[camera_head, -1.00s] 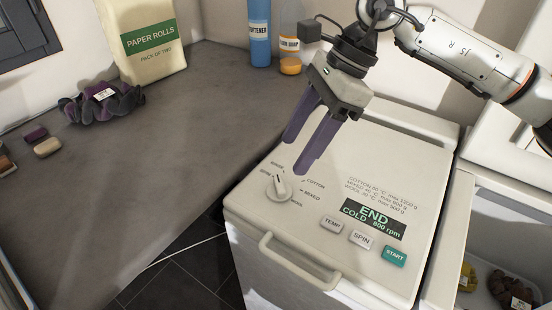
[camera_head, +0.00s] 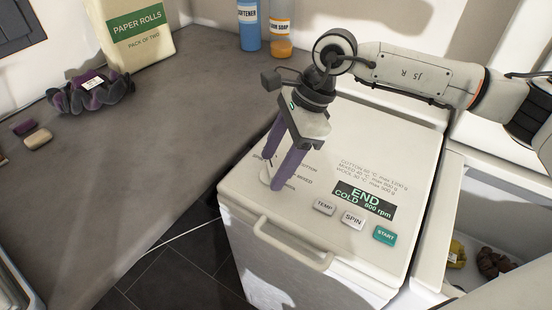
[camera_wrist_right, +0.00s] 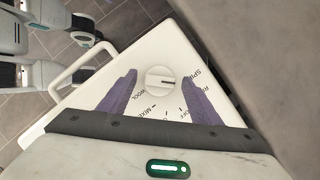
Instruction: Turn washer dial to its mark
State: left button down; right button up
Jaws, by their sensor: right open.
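The washer dial (camera_wrist_right: 160,82) is a round off-white knob with a raised grip bar on the white top panel of the washer (camera_head: 235,200). Labels including WOOL and SPIN ring it; which one it points to I cannot tell. In the head view the dial (camera_head: 266,177) is partly hidden by my right gripper (camera_head: 273,177). That gripper is open, its two purple fingers pointing down at the panel. In the right wrist view its fingers (camera_wrist_right: 159,78) stand on either side of the dial with gaps; I see no contact. My left gripper is not in view.
The washer has a display reading END (camera_head: 364,198), TEMP, SPIN and START buttons (camera_head: 385,235), and a front handle (camera_head: 290,248). A grey counter (camera_head: 150,150) lies left, with paper rolls (camera_head: 135,30) and bottles at the back. An open tub stands right.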

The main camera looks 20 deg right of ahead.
jog(key=c, duration=1)
jog(key=shift+c, duration=0.2)
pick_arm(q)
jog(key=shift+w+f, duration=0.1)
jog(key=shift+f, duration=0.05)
